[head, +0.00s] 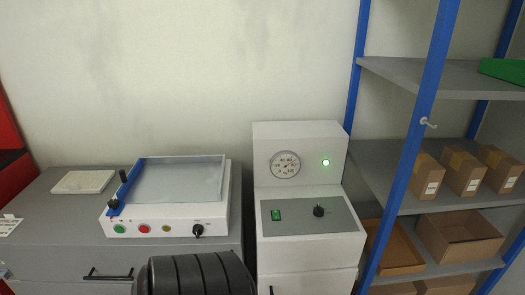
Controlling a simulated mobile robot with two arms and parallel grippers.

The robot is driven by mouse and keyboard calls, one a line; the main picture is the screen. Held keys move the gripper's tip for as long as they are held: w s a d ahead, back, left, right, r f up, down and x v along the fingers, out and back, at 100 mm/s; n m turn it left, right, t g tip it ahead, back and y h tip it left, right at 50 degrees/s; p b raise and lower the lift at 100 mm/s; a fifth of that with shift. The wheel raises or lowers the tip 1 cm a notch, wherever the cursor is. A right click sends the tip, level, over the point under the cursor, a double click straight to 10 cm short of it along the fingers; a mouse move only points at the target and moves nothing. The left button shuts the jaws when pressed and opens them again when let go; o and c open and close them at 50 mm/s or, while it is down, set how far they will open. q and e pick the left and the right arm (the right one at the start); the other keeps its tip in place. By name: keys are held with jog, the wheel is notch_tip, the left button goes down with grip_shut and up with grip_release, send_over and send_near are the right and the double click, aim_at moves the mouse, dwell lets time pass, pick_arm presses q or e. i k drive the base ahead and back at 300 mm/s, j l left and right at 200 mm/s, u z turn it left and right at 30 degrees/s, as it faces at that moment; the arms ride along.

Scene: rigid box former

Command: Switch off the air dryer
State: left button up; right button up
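A white cabinet-like machine (299,141), which looks like the air dryer, stands in the middle against the wall. Its upright back panel has a round dial gauge (285,165) and a lit green lamp (326,162). Its sloped grey panel has a small green switch (276,215) at left and a black knob (319,211) at right. The switch's exact position is too small to read. Neither of my grippers is in view, and nothing touches the panel.
Left of it, a white machine with a blue edge (165,223) sits on a grey cabinet (60,235), with a green button (119,229), a red button (144,229) and a black knob (198,230). A blue-post shelf (408,150) with cardboard boxes (462,235) stands close at right.

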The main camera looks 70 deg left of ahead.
aim_at(276, 214)
jog(key=u, duration=1.8)
